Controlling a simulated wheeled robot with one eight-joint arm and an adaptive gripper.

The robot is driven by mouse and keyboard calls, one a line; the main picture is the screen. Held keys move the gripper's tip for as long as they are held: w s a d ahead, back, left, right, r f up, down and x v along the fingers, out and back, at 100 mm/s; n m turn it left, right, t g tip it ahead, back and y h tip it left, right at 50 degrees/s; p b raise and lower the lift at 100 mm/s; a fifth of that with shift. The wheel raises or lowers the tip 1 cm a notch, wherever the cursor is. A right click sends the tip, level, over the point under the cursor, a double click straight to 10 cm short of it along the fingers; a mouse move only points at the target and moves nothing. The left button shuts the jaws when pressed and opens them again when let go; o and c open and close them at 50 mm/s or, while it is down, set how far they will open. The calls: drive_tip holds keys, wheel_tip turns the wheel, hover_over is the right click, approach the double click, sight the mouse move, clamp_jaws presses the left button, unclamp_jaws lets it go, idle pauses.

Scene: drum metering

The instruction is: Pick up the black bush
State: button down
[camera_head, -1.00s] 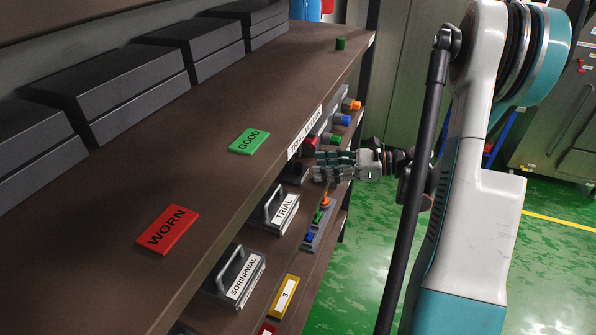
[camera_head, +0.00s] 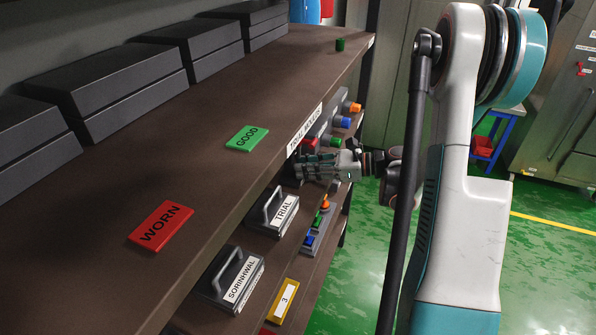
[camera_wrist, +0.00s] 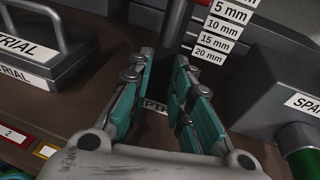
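My gripper (camera_head: 326,166) reaches in under the upper shelf board from the right in the head view. In the wrist view its teal-padded fingers (camera_wrist: 165,78) stand apart with a gap between them, and I see nothing held. I cannot make out a black bush for certain in either view. The area between and beyond the fingertips is dark, and the fingers cover part of it.
The handled TRIAL block (camera_head: 283,213) is near my gripper. A grey rack (camera_head: 318,130) holds coloured cylinders, and a green cylinder (camera_wrist: 299,138) shows at right in the wrist view. The WORN plate (camera_head: 160,226) and GOOD plate (camera_head: 247,138) lie on the upper board.

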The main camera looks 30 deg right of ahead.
drive_tip(key=shift+r, duration=0.1)
drive_tip(key=shift+r, duration=0.25)
drive_tip(key=f+p+v, duration=0.3)
drive_tip(key=p+v, duration=0.1)
drive_tip(key=v, duration=1.3)
drive_tip(key=shift+s+d+r, duration=0.35)
drive_tip(key=shift+s+d, duration=0.1)
drive_tip(key=shift+d, duration=0.1)
